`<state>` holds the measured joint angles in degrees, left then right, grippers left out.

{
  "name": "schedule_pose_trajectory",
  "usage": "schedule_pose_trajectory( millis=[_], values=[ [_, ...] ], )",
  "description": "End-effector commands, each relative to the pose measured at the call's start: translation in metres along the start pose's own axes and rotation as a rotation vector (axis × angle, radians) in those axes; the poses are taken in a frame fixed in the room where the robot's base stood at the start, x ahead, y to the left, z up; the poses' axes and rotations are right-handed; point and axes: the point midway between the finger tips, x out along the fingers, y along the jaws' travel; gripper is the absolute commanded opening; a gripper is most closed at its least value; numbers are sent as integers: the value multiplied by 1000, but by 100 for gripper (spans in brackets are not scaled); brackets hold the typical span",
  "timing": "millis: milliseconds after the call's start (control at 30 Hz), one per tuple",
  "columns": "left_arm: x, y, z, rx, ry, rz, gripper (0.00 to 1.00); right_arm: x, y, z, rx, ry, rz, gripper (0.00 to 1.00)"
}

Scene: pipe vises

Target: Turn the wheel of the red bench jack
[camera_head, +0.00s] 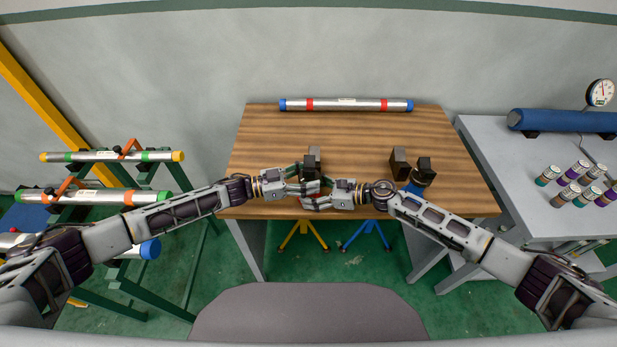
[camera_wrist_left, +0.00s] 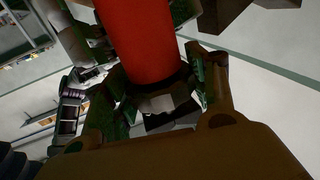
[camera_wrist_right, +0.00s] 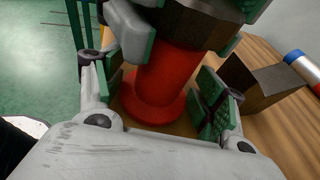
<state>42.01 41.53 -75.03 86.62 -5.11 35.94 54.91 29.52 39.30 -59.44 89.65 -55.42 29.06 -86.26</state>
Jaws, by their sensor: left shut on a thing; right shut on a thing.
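The red bench jack stands at the table's front edge, mostly hidden behind my grippers in the head view, where only a dark block (camera_head: 311,163) shows above them. In the left wrist view its red column (camera_wrist_left: 138,40) runs between the fingers. In the right wrist view the red column (camera_wrist_right: 168,80) with a flared foot sits between the fingers, below a dark block (camera_wrist_right: 195,22). My left gripper (camera_head: 308,190) and right gripper (camera_head: 328,195) meet closely at the jack, both shut on it. The wheel cannot be told apart, and the exact contact is hidden.
A blue bench jack (camera_head: 418,178) with dark blocks stands to the right on the wooden table (camera_head: 270,135). A silver pipe (camera_head: 347,104) with red bands and blue ends lies at the back. Pipe racks stand left; a grey table (camera_head: 490,155) with small cylinders is right.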

Motion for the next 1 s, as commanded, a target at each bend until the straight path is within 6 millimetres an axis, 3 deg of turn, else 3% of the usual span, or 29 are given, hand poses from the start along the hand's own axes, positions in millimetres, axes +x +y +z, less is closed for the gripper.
schedule_pose_trajectory(
  millis=[1000],
  values=[
    [3,3,-1,-3,5,-337,34,2,4,3,0,-5,8,57]
  ],
)
